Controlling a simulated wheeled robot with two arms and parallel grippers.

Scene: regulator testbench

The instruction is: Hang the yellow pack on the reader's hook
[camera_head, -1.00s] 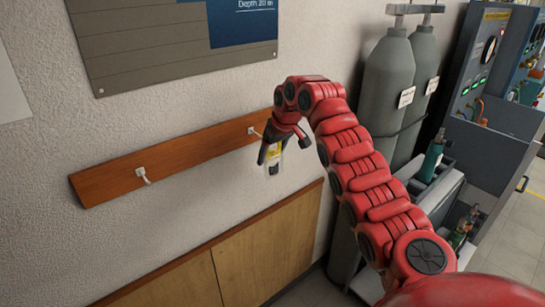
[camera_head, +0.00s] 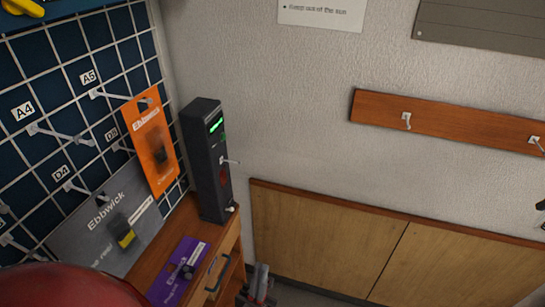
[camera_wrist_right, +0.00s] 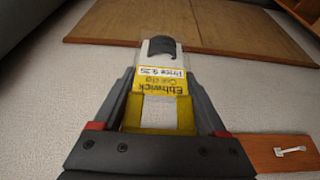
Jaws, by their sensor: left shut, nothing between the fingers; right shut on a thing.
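The reader (camera_head: 205,160), a tall dark box with a green-lit display, stands at the wall's corner. A short pale hook (camera_head: 230,161) sticks out of its front and looks empty. The yellow pack (camera_wrist_right: 160,112), a yellow frame with a printed label and a clear end holding a dark part, is held in my right gripper (camera_wrist_right: 160,95), shut on its sides. In the head view only a dark bit of the right gripper or pack shows at the right edge. My left gripper (camera_head: 261,272) seems to be the grey-fingered shape low in the picture, shut and empty.
A pegboard with hooks holds an orange pack (camera_head: 150,142) and a grey pack (camera_head: 105,222). A wooden hook rail (camera_head: 455,123) and wood panelling (camera_head: 330,240) line the wall. My red arm covers the lower left.

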